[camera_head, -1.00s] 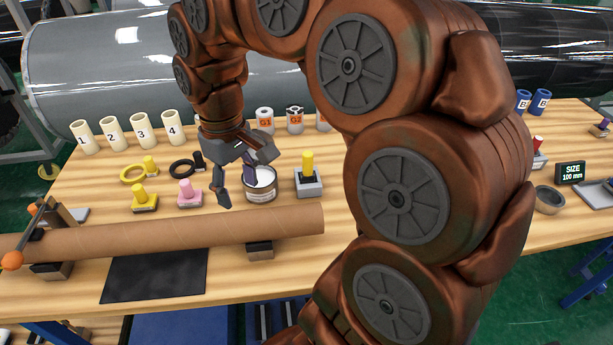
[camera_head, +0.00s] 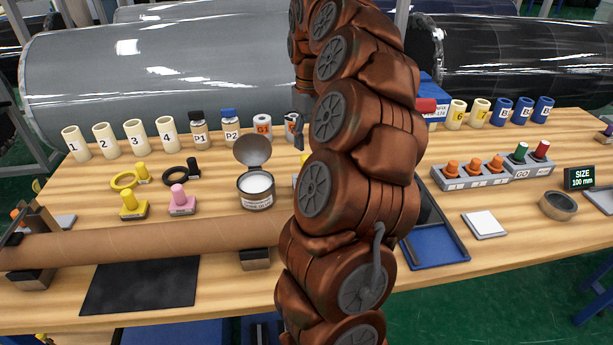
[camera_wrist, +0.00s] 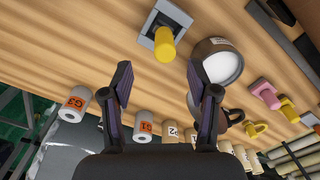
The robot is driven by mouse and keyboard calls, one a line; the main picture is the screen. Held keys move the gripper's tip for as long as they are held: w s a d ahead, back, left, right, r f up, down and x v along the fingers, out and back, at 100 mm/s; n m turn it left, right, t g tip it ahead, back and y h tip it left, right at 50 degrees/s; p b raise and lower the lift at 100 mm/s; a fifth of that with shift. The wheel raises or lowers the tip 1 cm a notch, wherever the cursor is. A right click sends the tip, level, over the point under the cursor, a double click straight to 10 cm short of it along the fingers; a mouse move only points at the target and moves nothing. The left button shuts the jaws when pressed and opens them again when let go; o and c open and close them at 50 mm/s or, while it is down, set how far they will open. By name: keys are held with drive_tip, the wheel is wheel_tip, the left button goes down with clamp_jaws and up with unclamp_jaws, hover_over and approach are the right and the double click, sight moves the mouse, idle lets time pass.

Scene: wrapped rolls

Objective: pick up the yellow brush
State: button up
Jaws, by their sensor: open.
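A yellow upright handle (camera_wrist: 165,45) stands in a grey square holder (camera_wrist: 150,24), near the top centre of the wrist view. Another yellow-handled piece with a flat base (camera_head: 132,205) stands at the left, next to a similar pink one (camera_head: 180,202). I cannot tell from the shapes which is the brush. My gripper (camera_wrist: 158,68) is open and empty, its fingertips framing bare wood just below the yellow handle in the wrist view. My arm mostly hides the gripper in the head view.
An open can (camera_head: 256,192) with white contents and a raised lid (camera_head: 253,150) stands beside the holder. Numbered cream tubes (camera_head: 104,136) and bottles line the back. A long brown tube (camera_head: 140,244) lies along the front. A button box (camera_head: 470,174) and blue tray (camera_head: 436,245) are at right.

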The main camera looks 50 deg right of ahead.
sight(307, 157)
drive_tip(key=shift+w+a+f+p, duration=0.15)
drive_tip(key=shift+f+p, duration=0.3)
drive_tip(key=shift+f, duration=1.25)
drive_tip(key=shift+w+a+f+p, duration=0.15)
drive_tip(key=shift+f+p, duration=0.3)
drive_tip(key=shift+f, duration=1.2)
clamp_jaws()
